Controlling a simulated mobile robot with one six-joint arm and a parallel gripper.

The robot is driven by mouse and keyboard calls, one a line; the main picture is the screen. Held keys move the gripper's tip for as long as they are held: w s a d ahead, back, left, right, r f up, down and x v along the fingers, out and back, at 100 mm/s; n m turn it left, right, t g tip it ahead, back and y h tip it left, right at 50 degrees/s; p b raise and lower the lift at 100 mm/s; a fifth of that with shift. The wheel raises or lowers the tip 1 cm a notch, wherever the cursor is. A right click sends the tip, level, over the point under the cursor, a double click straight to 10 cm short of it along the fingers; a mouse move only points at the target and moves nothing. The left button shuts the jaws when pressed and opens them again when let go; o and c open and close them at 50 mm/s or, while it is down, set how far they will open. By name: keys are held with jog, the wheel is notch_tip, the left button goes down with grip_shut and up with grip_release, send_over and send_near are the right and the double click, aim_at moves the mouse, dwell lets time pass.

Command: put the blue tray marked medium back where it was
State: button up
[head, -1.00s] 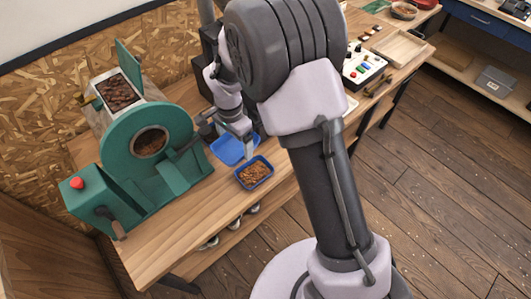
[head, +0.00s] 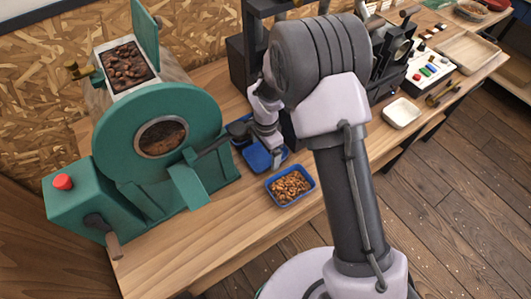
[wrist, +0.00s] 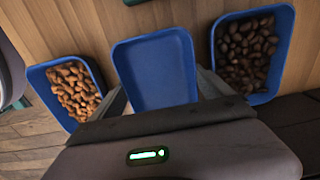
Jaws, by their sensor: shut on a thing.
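An empty blue tray (wrist: 156,72) sits in the middle of the wrist view, and my gripper (wrist: 162,100) is shut on its near side. In the head view the same tray (head: 257,159) is at or just above the bench beside the roaster, under my gripper (head: 276,156). I cannot read any mark on it. A blue tray of light brown beans (wrist: 38,80) is to its left in the wrist view and in front of it in the head view (head: 270,190). A blue tray of dark beans (wrist: 283,55) is to its right.
The green roaster (head: 135,122) stands close on the left, its chute reaching towards the trays. A dark machine (head: 390,60) stands behind my arm. A white tray (head: 402,113) and a button panel (head: 430,72) are farther right. The bench front (head: 215,235) is clear.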

jog(key=o, duration=1.2)
jog(key=shift+r, duration=0.1)
notch_tip(320, 180, up, 13)
jog(key=p, duration=0.4)
notch_tip(320, 180, up, 15)
jog(key=n+t+y, duration=0.1)
jog(key=n+t, duration=0.1)
send_over(266, 157)
jog(key=s+d, duration=0.6)
jog(key=s+d+r+n+t, duration=0.1)
jog(key=s+r, duration=0.1)
jog(key=s, duration=0.3)
jog(key=s+d+r+n+t, duration=0.1)
jog(key=s+r+n, duration=0.1)
jog(key=s, duration=0.4)
jog(key=s+d+r+n+t+y, duration=0.1)
jog(key=s+d+r, duration=0.1)
jog(key=s, duration=0.4)
jog(key=shift+s+r+n+t, duration=0.1)
jog(key=shift+r+n+t, duration=0.3)
jog(key=shift+r, duration=0.4)
